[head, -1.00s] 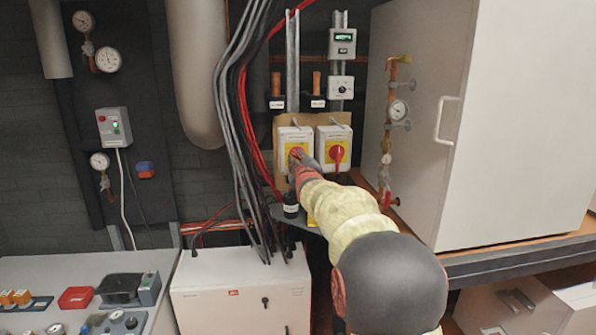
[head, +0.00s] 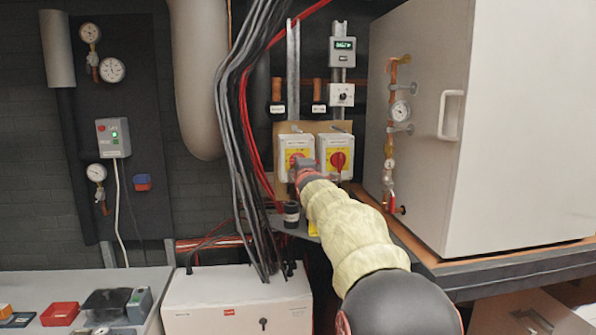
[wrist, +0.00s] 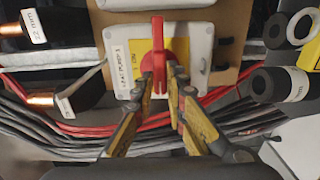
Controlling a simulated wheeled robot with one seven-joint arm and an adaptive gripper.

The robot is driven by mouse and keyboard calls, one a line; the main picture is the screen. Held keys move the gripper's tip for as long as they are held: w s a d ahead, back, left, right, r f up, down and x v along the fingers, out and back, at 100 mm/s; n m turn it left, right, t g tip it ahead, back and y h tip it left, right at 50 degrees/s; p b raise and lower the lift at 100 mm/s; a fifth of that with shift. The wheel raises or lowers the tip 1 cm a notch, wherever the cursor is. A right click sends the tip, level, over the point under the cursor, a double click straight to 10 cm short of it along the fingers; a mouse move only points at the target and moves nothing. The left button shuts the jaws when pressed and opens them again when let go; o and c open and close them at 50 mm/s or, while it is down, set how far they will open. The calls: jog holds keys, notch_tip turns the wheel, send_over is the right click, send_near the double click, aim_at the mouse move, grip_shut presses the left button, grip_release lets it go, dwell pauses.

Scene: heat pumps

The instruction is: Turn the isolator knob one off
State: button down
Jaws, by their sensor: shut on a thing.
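Two grey-white isolators with yellow plates and red knobs hang side by side on a brown board. My gripper (head: 299,166) is at the left isolator (head: 296,142) and partly hides its red knob. The wrist view shows this isolator (wrist: 198,68), its label reading "HEAT PUMP 1", and the red knob (wrist: 158,45) between my fingers. My gripper (wrist: 160,80) is shut on that knob. The knob's handle runs parallel to the label's line of text. The right isolator (head: 322,145) is untouched, and its red knob (head: 338,161) looks upright.
Black and red cables (head: 238,120) hang just left of the isolators. A large pale cabinet (head: 425,150) stands close on the right, with a gauge and copper pipe (head: 391,120) at its near side. A white box (head: 235,300) is below.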

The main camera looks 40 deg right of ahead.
dwell(0.4)
jog(key=c, duration=1.8)
grip_release()
jog(key=v, duration=1.2)
